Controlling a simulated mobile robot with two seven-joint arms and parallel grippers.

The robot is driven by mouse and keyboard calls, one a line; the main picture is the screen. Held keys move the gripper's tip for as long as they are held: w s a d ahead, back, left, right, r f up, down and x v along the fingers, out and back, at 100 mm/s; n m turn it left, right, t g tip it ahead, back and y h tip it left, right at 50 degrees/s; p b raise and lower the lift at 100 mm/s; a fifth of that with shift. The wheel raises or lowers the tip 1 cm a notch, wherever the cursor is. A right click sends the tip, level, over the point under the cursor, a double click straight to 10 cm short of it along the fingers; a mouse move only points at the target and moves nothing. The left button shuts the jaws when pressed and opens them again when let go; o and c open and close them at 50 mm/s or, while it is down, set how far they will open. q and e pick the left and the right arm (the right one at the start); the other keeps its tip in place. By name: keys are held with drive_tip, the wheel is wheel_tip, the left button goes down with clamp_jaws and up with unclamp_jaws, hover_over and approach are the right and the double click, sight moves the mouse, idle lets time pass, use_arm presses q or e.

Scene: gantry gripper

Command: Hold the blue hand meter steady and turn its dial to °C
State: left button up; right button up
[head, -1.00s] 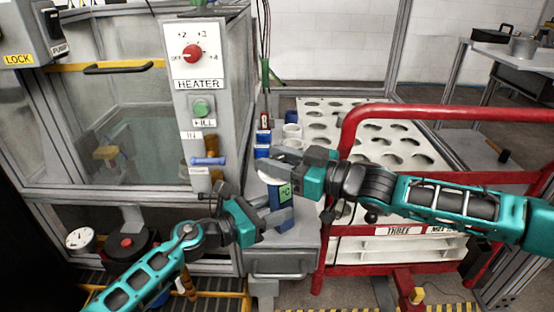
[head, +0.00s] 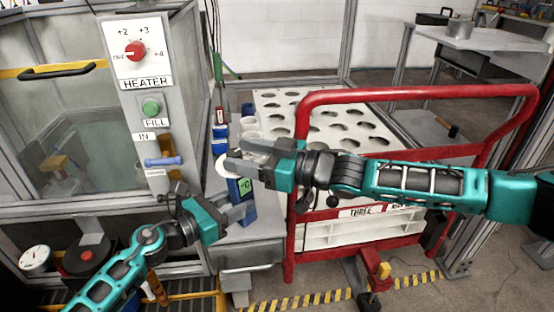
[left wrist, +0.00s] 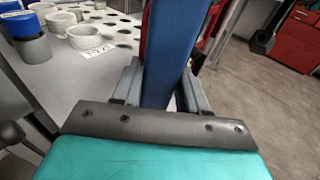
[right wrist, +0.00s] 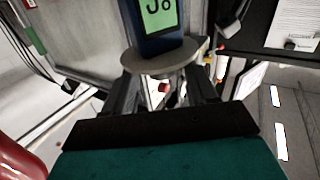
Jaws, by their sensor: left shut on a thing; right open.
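My left gripper (head: 240,212) is shut on the meter's lower body, and the blue body (left wrist: 170,50) fills the jaws in the left wrist view. My right gripper (head: 240,157) is open at the dial. In the right wrist view the dial disc (right wrist: 160,60) lies at the fingertips, with the screen (right wrist: 158,16) beyond it; I cannot tell whether the fingers touch it.
A red cart rail (head: 420,93) stands close to the right arm. A white rack with round holes (head: 330,125) lies behind. White cups (left wrist: 60,20) and a blue-capped container (left wrist: 25,35) sit on the bench. The heater panel (head: 135,50) is at left.

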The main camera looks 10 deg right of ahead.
drive_tip(key=v, duration=0.9)
drive_tip(key=shift+d, duration=0.35)
drive_tip(key=shift+s, duration=0.15)
use_arm(q)
drive_tip(key=o, duration=1)
drive_tip(key=v, duration=1.2)
